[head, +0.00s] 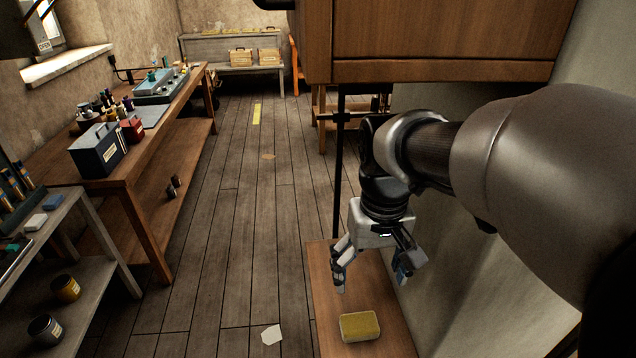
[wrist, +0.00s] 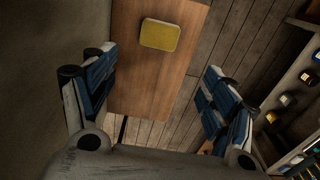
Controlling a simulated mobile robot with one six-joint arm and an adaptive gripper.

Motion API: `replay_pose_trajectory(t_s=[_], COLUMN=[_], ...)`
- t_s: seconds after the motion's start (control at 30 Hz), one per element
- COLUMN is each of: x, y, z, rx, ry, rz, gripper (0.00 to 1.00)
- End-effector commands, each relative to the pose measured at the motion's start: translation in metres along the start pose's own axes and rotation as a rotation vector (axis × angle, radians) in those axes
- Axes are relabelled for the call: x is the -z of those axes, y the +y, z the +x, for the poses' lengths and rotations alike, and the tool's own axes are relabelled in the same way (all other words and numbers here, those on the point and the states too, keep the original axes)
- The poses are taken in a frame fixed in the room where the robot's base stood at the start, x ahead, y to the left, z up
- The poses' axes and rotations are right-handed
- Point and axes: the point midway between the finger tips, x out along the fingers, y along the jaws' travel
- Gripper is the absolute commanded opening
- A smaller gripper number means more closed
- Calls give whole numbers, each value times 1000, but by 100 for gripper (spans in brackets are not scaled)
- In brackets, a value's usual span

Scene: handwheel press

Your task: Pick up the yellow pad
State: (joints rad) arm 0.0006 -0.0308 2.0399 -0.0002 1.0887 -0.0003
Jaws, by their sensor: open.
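The yellow pad (head: 360,326) is a rounded rectangular block with a yellow top and pale sides. It lies flat on a narrow wooden board or bench top (head: 325,275) at the lower middle of the head view. In the wrist view the pad (wrist: 160,35) shows near the top, beyond the fingertips. My gripper (head: 372,280) is open and empty, above the wooden top and farther back than the pad in the head view. In the wrist view its two blue-padded fingers (wrist: 160,85) are spread wide, with nothing between them but the wood and floor below.
A wooden cabinet (head: 440,45) hangs above, and a pale wall (head: 530,310) stands close on the right. A thin dark post (head: 339,170) rises behind the wooden top. A workbench (head: 150,150) with tools and a shelf (head: 70,240) stand at left. The floor (head: 240,220) between is mostly clear.

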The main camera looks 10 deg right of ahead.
Motion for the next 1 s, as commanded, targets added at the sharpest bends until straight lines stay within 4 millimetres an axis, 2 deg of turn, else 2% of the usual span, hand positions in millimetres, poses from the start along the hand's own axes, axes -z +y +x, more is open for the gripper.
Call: replay_pose_trajectory(t_s=[0.1, 0.27, 0.6, 0.7, 0.8, 1.0], x=[13, 16, 12, 11, 11, 10], y=[0, 0, 0, 0, 0, 0], z=[9, 28, 102, 119, 130, 138], rx=[0, 0, 0, 0, 0, 0], ry=[-36, -49, -48, -47, -45, -45], rz=[0, 0, 0, 0, 0, 0], gripper=[89, 90, 90, 90, 90, 90])
